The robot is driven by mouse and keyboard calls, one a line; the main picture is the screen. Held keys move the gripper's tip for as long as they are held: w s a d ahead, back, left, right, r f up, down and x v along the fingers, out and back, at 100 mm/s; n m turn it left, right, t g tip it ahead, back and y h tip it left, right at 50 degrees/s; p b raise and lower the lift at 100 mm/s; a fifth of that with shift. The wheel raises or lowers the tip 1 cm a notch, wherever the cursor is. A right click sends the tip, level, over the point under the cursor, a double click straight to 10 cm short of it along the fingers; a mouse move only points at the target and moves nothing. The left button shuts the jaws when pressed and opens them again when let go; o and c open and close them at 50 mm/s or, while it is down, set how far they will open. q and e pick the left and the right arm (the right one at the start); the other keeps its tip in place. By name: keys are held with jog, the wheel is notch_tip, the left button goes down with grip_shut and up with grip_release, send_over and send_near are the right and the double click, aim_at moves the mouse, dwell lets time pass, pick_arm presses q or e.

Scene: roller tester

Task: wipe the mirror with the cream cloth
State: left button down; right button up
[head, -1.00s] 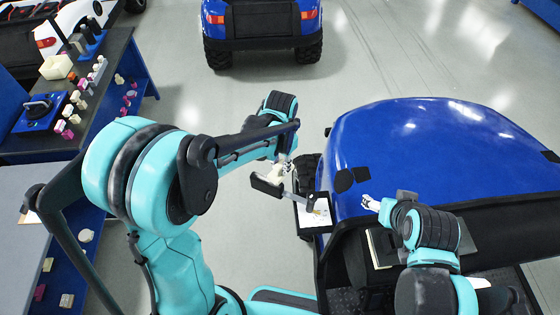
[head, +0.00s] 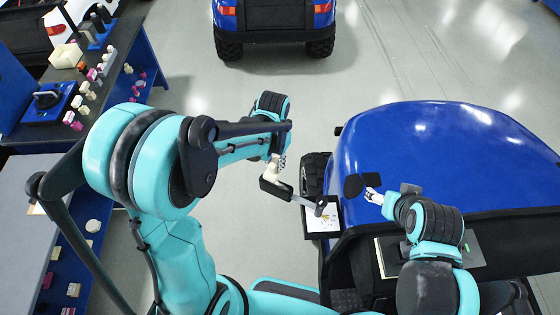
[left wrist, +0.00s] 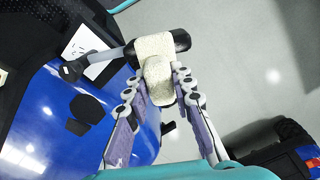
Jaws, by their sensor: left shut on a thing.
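My left gripper (left wrist: 158,92) is shut on the cream cloth (left wrist: 157,72), a thick speckled pad. In the left wrist view the cloth lies across the black mirror (left wrist: 183,40) and looks in contact with it, hiding most of its face. In the head view the cloth (head: 273,170) is at the upper left end of the mirror (head: 275,190), which sits on a grey stalk (head: 305,202) from the blue vehicle. My right gripper (head: 374,196) is over the blue hood, empty, with its fingertips apart.
The blue vehicle's hood (head: 430,150) fills the right side. A white card on a dark panel (head: 322,217) lies beside the stalk's base. A dark workbench (head: 105,100) with several small items is at the left. The floor between is clear.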

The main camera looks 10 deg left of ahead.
aim_at(278, 176)
pick_arm(q)
jog(key=shift+w+a+f, duration=0.1)
jog(key=shift+w+f, duration=0.05)
jog(key=shift+f, duration=0.1)
jog(key=shift+s+d+f+b, duration=0.2)
jog(key=shift+s+d+b, duration=0.25)
jog(key=shift+s, duration=0.25)
jog(key=shift+s+d+f, duration=0.1)
jog(key=shift+s+f, duration=0.1)
jog(key=shift+f, duration=0.1)
jog(key=f, duration=0.1)
jog(key=f+b, duration=0.1)
jog(key=w+f+b, duration=0.1)
jog(key=shift+a+f, duration=0.1)
jog(key=shift+a, duration=0.25)
jog(key=shift+f+b, duration=0.35)
jog(key=shift+b, duration=0.05)
jog(key=shift+s+d+f+b, duration=0.35)
jog(key=shift+d, duration=0.2)
jog(key=shift+s+d, duration=0.1)
jog(key=shift+d, duration=0.85)
jog(key=shift+s+d, duration=0.15)
jog(key=shift+d, duration=0.05)
pick_arm(e)
jog(key=f, duration=0.3)
jog(key=s+f, duration=0.1)
jog(key=shift+d+f, duration=0.3)
jog(key=shift+f, duration=0.05)
